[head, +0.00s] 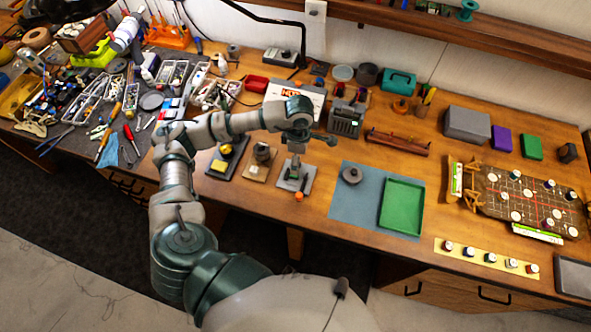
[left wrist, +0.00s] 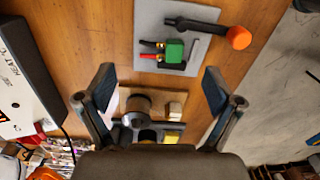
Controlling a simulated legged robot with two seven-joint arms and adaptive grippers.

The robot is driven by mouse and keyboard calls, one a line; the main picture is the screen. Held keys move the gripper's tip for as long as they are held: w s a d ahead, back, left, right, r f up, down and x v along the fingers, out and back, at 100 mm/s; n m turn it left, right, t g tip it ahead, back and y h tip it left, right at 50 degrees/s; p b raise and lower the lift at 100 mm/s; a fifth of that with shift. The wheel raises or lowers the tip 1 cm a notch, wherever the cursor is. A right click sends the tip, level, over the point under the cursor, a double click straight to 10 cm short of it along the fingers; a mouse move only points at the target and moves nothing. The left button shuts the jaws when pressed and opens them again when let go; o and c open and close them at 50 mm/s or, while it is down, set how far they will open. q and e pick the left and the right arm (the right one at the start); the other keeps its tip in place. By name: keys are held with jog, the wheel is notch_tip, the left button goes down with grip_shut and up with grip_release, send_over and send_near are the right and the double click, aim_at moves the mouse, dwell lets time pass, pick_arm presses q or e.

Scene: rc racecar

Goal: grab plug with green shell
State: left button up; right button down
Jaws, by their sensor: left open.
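The plug with the green shell (left wrist: 174,51) lies on a grey plate (left wrist: 148,22), with one black and one red lead at its left side in the left wrist view. A black lever with an orange knob (left wrist: 238,37) is on the same plate. In the head view the plate (head: 308,169) sits near the table's front middle, and the green plug (head: 294,173) looks small on it. My left gripper (head: 315,143) is above and beyond the plate. My right gripper is not in view.
A wooden base with a round metal piece (left wrist: 137,103) lies below the plug in the left wrist view. A white box (left wrist: 22,85) with a black cable stands at left. In the head view a blue mat (head: 352,207) with a green tray (head: 402,205) lies right of the plate.

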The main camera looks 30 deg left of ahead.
pick_arm(q)
jog(key=shift+d+f+p, duration=0.15)
jog(key=shift+f+p, duration=0.15)
jog(key=shift+f, duration=1.25)
jog(key=shift+d+f+p, duration=0.1)
jog(key=shift+f+p, duration=0.2)
jog(key=shift+f, duration=1.2)
jog(key=c, duration=1)
